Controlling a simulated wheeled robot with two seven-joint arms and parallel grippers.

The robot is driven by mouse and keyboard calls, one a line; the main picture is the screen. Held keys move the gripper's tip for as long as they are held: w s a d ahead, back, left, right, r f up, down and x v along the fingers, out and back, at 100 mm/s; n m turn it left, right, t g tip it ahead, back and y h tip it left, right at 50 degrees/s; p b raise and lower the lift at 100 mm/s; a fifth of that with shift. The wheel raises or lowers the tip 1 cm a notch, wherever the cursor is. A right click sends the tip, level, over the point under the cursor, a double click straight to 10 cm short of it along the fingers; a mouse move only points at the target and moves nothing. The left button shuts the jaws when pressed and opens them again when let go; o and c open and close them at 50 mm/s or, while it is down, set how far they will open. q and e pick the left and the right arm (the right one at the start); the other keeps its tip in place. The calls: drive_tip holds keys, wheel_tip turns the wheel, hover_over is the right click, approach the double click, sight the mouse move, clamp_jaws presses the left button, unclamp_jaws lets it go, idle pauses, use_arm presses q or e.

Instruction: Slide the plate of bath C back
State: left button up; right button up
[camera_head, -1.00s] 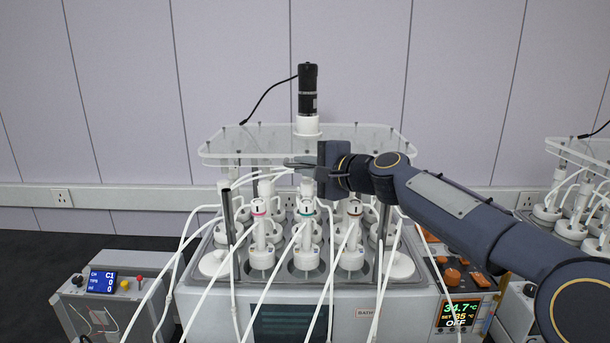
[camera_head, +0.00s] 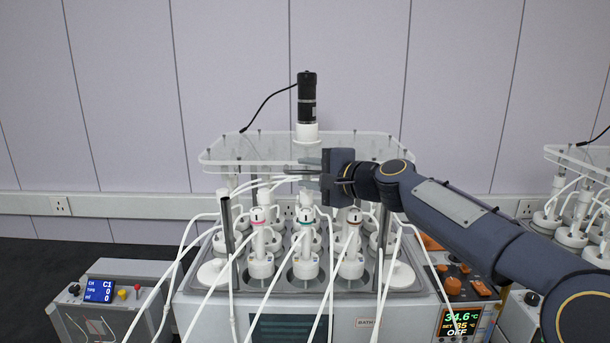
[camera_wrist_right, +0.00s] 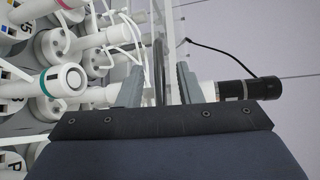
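The clear plate (camera_head: 232,160) lies level above the bath (camera_head: 372,296), carried on rods. A black motor (camera_head: 307,98) with a white base stands on it; the motor also shows in the right wrist view (camera_wrist_right: 246,89). My right gripper (camera_head: 306,171) is at the plate's front edge, near the middle. In the right wrist view its two fingers (camera_wrist_right: 159,84) stand apart, with a dark narrow strip between them and gaps on both sides. The fingers seem to lie above and below the plate edge; contact cannot be told. My left gripper is not in view.
Several white-capped bottles (camera_head: 306,262) with white tubes stand in the bath below the plate. A grey control box (camera_head: 120,296) is at left. Another reactor plate (camera_head: 582,160) is at right. The wall is behind.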

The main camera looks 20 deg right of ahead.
drive_tip(key=f+b+v, duration=0.1)
drive_tip(key=v, duration=0.5)
drive_tip(key=shift+s+r+b, duration=0.25)
drive_tip(key=shift+r+b, duration=0.1)
drive_tip(key=shift+r, duration=0.1)
drive_tip(key=shift+d, duration=0.1)
drive_tip(key=s+f+n+g+h, duration=0.2)
drive_tip(key=s+f+n+g, duration=0.2)
drive_tip(key=s+f, duration=1.1)
drive_tip(key=s+a+f+n+g+h, duration=0.1)
drive_tip(key=s+f+n+g, duration=0.3)
drive_tip(key=s+f+n, duration=0.4)
drive_tip(key=s+f+h, duration=0.1)
drive_tip(key=s+f, duration=0.6)
drive_tip(key=s, duration=0.4)
drive_tip(key=shift+a+f, duration=0.25)
drive_tip(key=shift+a, duration=0.05)
